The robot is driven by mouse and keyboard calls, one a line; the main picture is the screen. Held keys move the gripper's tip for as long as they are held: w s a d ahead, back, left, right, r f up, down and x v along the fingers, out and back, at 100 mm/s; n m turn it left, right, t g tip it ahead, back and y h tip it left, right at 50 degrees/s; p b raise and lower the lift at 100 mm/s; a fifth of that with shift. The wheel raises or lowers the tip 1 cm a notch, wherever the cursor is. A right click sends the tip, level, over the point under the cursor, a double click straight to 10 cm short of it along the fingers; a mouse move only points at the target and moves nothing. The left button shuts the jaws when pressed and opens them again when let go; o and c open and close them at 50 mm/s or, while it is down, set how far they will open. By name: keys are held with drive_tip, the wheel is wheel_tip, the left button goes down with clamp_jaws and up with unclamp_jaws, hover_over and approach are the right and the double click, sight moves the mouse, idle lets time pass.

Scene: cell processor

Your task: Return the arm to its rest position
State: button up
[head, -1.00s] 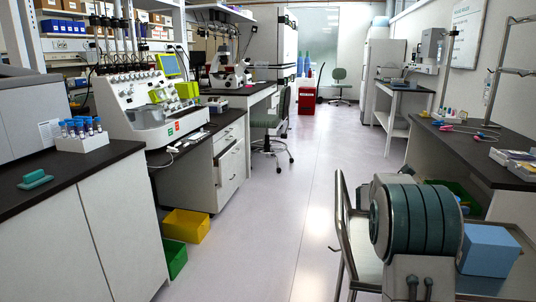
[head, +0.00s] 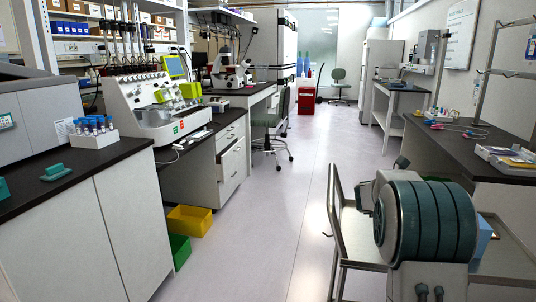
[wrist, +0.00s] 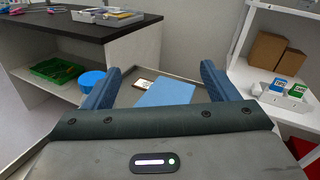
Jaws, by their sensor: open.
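My gripper (wrist: 162,76) shows in the wrist view with two blue fingers spread wide apart. It is open, with nothing held between the fingers. Beyond and between them a light blue box (wrist: 167,92) lies on a metal cart. My arm's large teal and grey link fills the lower right of the head view, in front of the cart. It hides most of the same blue box (head: 483,238). My gripper's fingers cannot be made out in the head view.
The metal cart (head: 338,205) stands close by my arm. A dark-topped bench (head: 450,148) is at right, and a dark-topped counter (head: 100,160) with a tube rack (head: 95,134) at left. The aisle floor (head: 270,215) between is clear. A yellow bin (head: 189,219) stands by the left cabinets.

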drive_tip(key=w+a+r+n+t+y+p, duration=0.4)
drive_tip(key=a+r+n+t+y+p, duration=0.3)
drive_tip(key=a+r+n+t, duration=0.7)
drive_tip(key=s+a+f+n+g+y+p, duration=0.2)
drive_tip(key=s+a+n+y, duration=0.15)
drive_tip(key=n, duration=0.45)
drive_tip(key=s+a+f+n+g+y+p, duration=0.1)
drive_tip(key=s+a+n+y, duration=0.1)
drive_tip(key=a+n+y, duration=0.45)
drive_tip(key=s+a+f+n+g+p, duration=0.2)
drive_tip(key=s+n+g, duration=0.1)
drive_tip(key=s+n, duration=0.4)
drive_tip(key=s+a+f+n+g+p, duration=0.2)
drive_tip(key=s+n, duration=0.4)
drive_tip(key=s, duration=0.5)
drive_tip(key=s+a+f+n+g+y+p, duration=0.1)
drive_tip(key=s+a+n+g+p, duration=0.1)
drive_tip(key=s+n+g+p, duration=0.2)
drive_tip(key=s+n+g, duration=0.1)
drive_tip(key=s+n, duration=0.2)
drive_tip(key=s, duration=0.2)
drive_tip(key=shift+s+a+f+n, duration=0.25)
drive_tip(key=shift+s+f+n, duration=0.1)
drive_tip(key=shift+s+f, duration=0.05)
